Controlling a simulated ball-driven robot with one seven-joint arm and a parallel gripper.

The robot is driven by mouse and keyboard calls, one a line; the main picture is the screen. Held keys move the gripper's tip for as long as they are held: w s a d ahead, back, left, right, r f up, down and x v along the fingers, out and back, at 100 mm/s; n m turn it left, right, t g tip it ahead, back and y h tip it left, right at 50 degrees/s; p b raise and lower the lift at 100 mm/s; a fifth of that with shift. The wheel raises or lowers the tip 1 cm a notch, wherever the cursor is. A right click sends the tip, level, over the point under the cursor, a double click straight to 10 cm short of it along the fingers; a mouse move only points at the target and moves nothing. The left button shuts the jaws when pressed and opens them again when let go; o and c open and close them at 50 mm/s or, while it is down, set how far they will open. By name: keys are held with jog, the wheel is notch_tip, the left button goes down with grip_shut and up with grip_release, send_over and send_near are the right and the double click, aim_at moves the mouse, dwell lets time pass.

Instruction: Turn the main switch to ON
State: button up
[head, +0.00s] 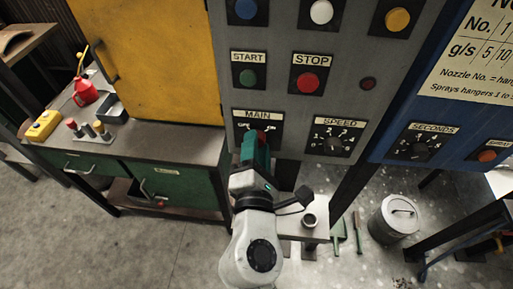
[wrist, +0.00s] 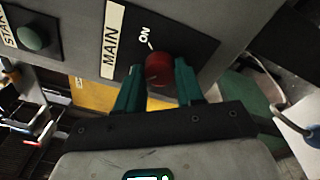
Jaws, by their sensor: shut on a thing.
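The main switch is a red round knob (wrist: 158,68) on a dark plate of the grey control panel, beside a MAIN label (wrist: 113,40). The word ON is printed by the knob, with a short white mark between them. I cannot tell which way the knob points. My gripper (wrist: 159,76) has its two green fingers on either side of the knob, shut on it. In the head view my gripper (head: 256,147) reaches up to the switch from below. It hides most of the knob (head: 262,135) there.
Above are the green START button (head: 248,77) and red STOP button (head: 308,82). A SPEED dial (head: 335,145) is to the right. A green bench (head: 150,150) stands left. A metal can (head: 394,220) stands on the floor at right.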

jog(key=shift+a+f+m+t+h+b, duration=0.15)
jog(key=shift+m+t+h+b, duration=0.2)
jog(key=shift+m+b, duration=4.25)
jog(key=shift+d+f+m+t+h+b, duration=0.15)
jog(key=shift+m+h+b, duration=0.3)
jog(key=shift+m+b, duration=4.1)
jog(key=shift+a+r+m, duration=0.1)
jog(key=shift+m, duration=0.15)
jog(key=o, duration=1)
jog(key=shift+r, duration=0.1)
jog(key=shift+o, duration=0.2)
jog(key=s+f, duration=0.1)
jog(key=s, duration=0.9)
jog(key=shift+s+a, duration=0.2)
jog(key=shift+s, duration=0.15)
